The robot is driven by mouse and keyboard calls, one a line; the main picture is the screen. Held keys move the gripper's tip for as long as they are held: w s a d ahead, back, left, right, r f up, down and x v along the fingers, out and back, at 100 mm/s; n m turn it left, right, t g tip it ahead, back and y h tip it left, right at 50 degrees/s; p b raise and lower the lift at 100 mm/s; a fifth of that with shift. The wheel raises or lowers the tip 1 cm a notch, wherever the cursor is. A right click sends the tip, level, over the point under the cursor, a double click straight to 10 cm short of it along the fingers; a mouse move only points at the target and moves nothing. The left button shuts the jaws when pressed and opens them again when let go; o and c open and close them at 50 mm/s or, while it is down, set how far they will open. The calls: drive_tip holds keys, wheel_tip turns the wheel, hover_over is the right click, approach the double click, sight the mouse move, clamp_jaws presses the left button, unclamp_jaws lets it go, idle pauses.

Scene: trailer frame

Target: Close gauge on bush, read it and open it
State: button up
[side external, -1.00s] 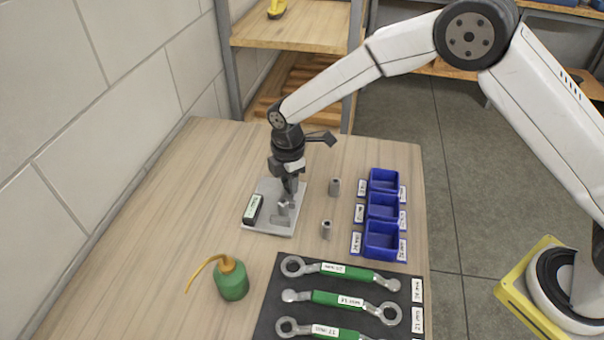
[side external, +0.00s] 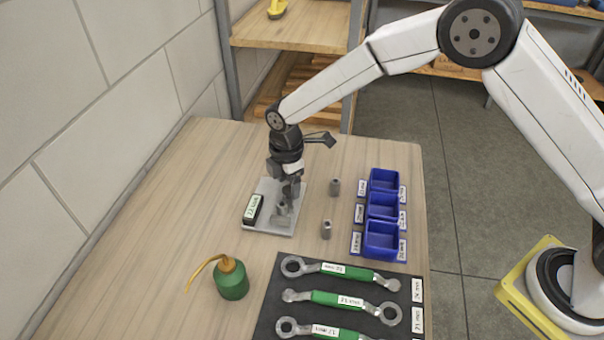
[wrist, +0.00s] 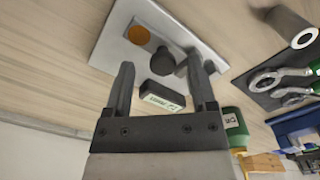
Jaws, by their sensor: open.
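The gauge is a light grey plate (side external: 266,224) on the bench with a black display block (side external: 253,208) at its left; the block's white label seems to read 22 mm. My gripper (side external: 290,193) is pointed down over the plate, close above its grey raised parts (side external: 283,209). In the wrist view my gripper (wrist: 160,66) is open, with a dark round knob (wrist: 162,61) between the fingertips and no clear contact. An orange disc (wrist: 139,35) shows beside it. Whether a bush sits in the gauge is unclear.
Three blue labelled bins (side external: 382,212) stand to the right. A green oil can (side external: 232,279) stands in front. A dark mat (side external: 268,318) with green-handled wrenches lies at the front right. The bench left of the plate is clear.

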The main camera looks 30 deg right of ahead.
sight(289, 187)
drive_tip(key=shift+r, duration=3.6)
drive_tip(key=s+d+r+m+t, duration=0.1)
drive_tip(key=s+d+m+t, duration=0.1)
drive_tip(key=s+d+m, duration=1.6)
drive_tip(key=s+d, duration=0.1)
drive_tip(key=s, duration=0.1)
drive_tip(key=shift+s+d+r+t, duration=0.3)
drive_tip(key=shift+s+d, duration=0.05)
drive_tip(key=shift+d, duration=0.05)
drive_tip(key=shift+w, duration=0.15)
